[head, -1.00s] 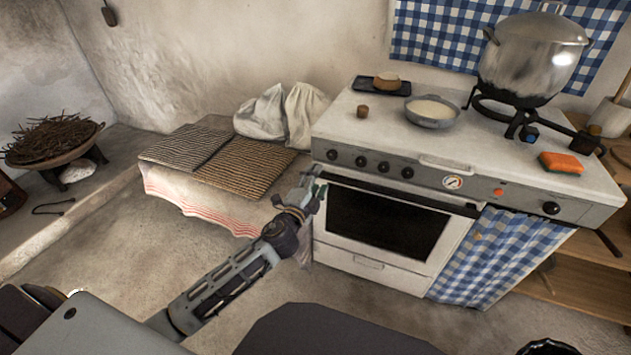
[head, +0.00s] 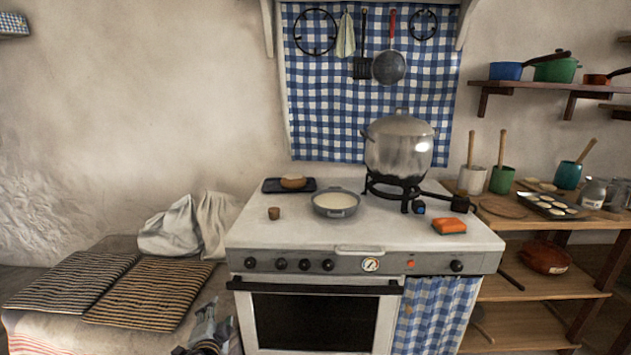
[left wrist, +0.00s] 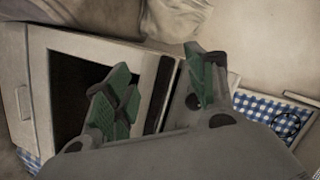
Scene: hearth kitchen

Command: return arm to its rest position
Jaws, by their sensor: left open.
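My left gripper (head: 212,318) shows at the bottom of the head view, in front of the striped mats and left of the oven door. In the left wrist view its two green-padded fingers (left wrist: 155,80) are apart with nothing between them. The oven front (left wrist: 90,85) lies beyond the fingers there. The rest of my left arm is below the head view. My right gripper is in neither view.
The white stove (head: 290,225) holds a large pot (head: 398,148), a grey pan (head: 336,203) and an orange sponge (head: 449,226). Striped mats (head: 150,294) and white sacks (head: 185,228) lie on the low bench at left. Wooden shelves (head: 540,283) stand at right.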

